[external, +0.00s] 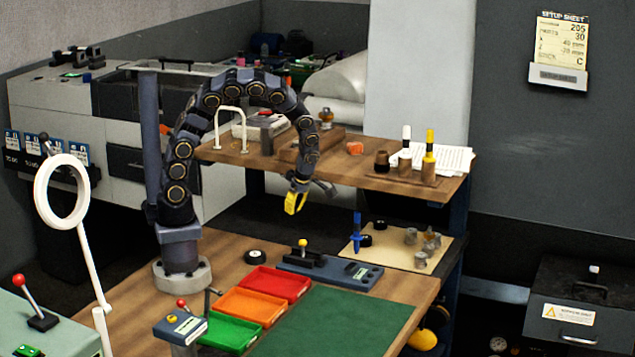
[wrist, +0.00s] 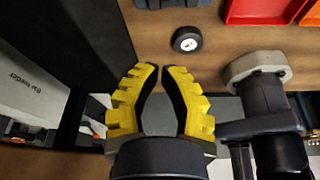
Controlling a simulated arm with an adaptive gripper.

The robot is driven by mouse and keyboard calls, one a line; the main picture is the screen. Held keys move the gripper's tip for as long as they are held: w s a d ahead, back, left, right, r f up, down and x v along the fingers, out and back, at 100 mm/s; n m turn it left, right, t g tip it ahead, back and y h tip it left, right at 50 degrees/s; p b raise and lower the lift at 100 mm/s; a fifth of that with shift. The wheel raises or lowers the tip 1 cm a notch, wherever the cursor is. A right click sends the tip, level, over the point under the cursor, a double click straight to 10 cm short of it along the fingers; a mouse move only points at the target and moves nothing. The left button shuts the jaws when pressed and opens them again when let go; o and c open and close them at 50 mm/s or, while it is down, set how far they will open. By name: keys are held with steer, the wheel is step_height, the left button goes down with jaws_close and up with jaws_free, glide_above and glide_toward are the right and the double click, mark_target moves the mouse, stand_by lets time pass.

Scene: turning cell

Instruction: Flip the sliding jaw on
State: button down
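A blue-grey fixture (external: 345,272) lies on the wooden bench in the external view. It carries a black block with an upright yellow-knobbed lever (external: 303,243), which looks like the sliding jaw. I cannot read a label on it. In the wrist view only an edge of what looks like this fixture (wrist: 172,4) shows at the top. My gripper (external: 294,203) hangs above and behind the fixture, apart from it. In the wrist view its yellow fingers (wrist: 160,70) have a narrow gap between their tips, with nothing held.
A black disc (external: 255,257) lies left of the fixture. Red (external: 273,284), orange (external: 249,304) and green (external: 230,332) trays and a green mat (external: 335,325) are in front. A red-knobbed fixture (external: 181,328) stands front left. A shelf (external: 345,172) with objects stands behind.

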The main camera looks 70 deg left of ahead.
mark_target(297, 251)
steer(key=x, duration=0.9)
steer(key=shift+s+f, duration=0.2)
steer(key=shift+w+d, duration=1)
steer(key=shift+d, duration=0.15)
steer(key=shift+w+d+r, duration=0.15)
steer(key=shift+d, duration=0.2)
steer(key=shift+w, duration=0.15)
